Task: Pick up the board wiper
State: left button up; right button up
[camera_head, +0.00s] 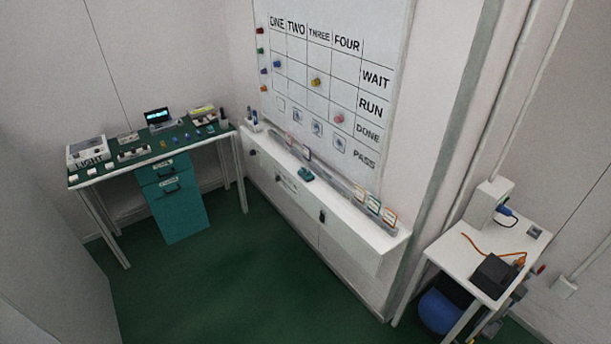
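A small teal block that looks like the board wiper (305,175) lies on the white top of the low cabinet (358,226), below the whiteboard (345,75). It is small in the picture, so its details are hard to make out. Nothing covers it. Neither of my grippers shows in the head view.
A green-topped bench (107,177) with several small devices stands at the left, with a teal drawer unit (180,208) under it. A white side table (452,264) with a black box (494,276) stands at the right. The green floor (235,285) before the cabinet is clear.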

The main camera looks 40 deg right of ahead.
aim_at(304, 173)
jog(key=z, duration=1.65)
jog(key=i, duration=0.1)
